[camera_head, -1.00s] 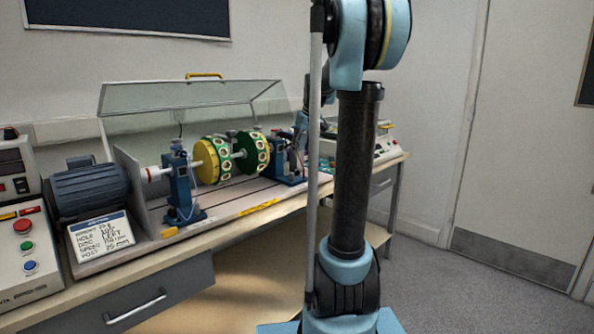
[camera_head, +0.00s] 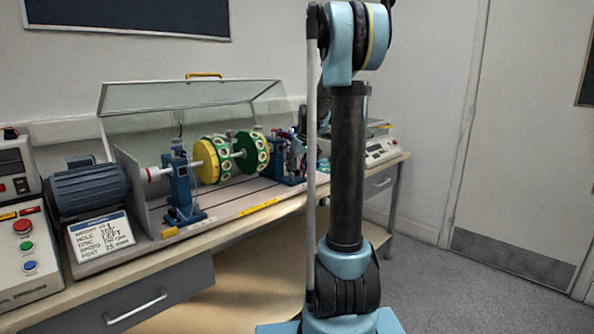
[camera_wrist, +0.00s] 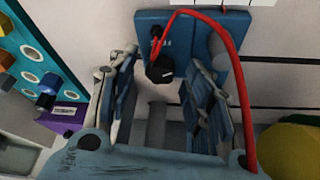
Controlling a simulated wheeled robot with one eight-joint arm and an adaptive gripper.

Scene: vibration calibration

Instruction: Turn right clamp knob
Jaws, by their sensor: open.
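A dark round knob (camera_wrist: 160,68) shows on a blue support block (camera_wrist: 205,45) in the wrist view. My gripper (camera_wrist: 160,90) is open, with one finger on each side of the knob's line and a gap between them. The knob appears beyond the fingertips; I cannot tell whether either finger touches it. In the head view the right blue support (camera_head: 285,165) stands at the right end of the shaft, and my arm partly hides that area. The knob is too small to make out there.
A red cable (camera_wrist: 236,75) arches over the block and down past my right finger. A teal panel (camera_wrist: 30,55) with holes is at left. Yellow and green discs (camera_head: 210,160) sit on the shaft under a raised clear cover (camera_head: 180,95).

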